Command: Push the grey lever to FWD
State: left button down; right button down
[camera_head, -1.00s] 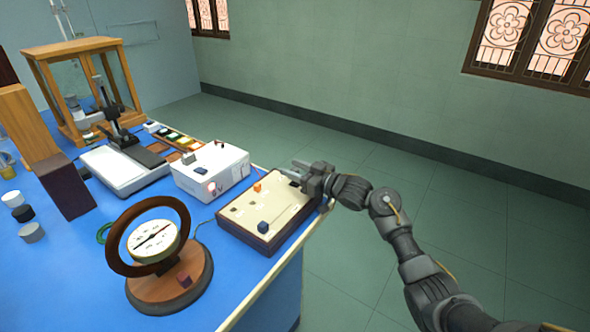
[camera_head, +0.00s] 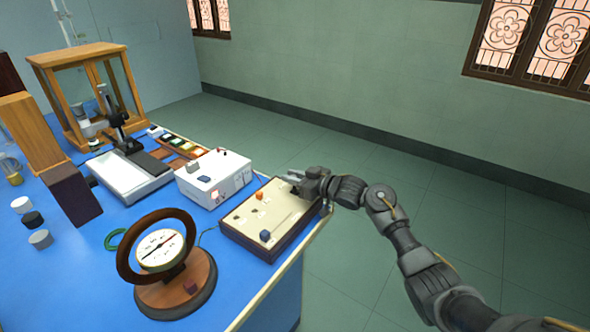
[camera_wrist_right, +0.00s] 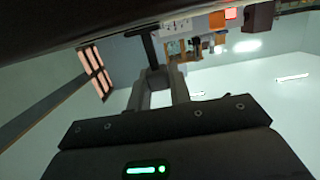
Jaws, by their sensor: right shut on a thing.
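A wooden control box (camera_head: 285,240) with a cream top (camera_head: 280,212) sits at the right edge of the blue bench. It carries an orange knob (camera_head: 259,195), a blue knob (camera_head: 265,234) and small dark parts. My right gripper (camera_head: 295,180) is at the box's far right corner, low over its top, shut on what appears to be the grey lever. The fingers hide the lever in the head view. In the right wrist view a dark rounded piece (camera_wrist_right: 152,76) sits between the fingers. No FWD marking is legible. My left gripper is out of view.
A white instrument box (camera_head: 215,178) stands left of the control box. A round dial with a wooden ring (camera_head: 160,250) stands in front on the bench (camera_head: 90,270). A glass case (camera_head: 85,90) is at the back left. The floor right of the bench is clear.

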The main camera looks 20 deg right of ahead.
jog(key=g+p, duration=0.1)
jog(key=p, duration=0.1)
jog(key=w+g+h+p, duration=0.1)
jog(key=p, duration=0.1)
jog(key=shift+a+r+h, duration=0.2)
jog(key=shift+a+h, duration=0.1)
jog(key=shift+a, duration=0.1)
jog(key=shift+w+f+p, duration=0.1)
jog(key=shift+w+p, duration=0.05)
jog(key=shift+p, duration=0.3)
jog(key=shift+w+a+f+g+h+p, duration=0.15)
jog(key=shift+f+g+h+p, duration=0.2)
jog(key=shift+g+h+p, duration=0.15)
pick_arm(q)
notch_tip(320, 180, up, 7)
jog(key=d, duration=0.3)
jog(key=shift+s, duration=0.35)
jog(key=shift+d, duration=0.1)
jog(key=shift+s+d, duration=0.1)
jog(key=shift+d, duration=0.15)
pick_arm(e)
jog(key=c, duration=1.3)
grip_release()
jog(key=shift+f, duration=0.1)
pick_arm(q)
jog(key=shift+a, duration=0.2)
pick_arm(e)
jog(key=v, duration=1.1)
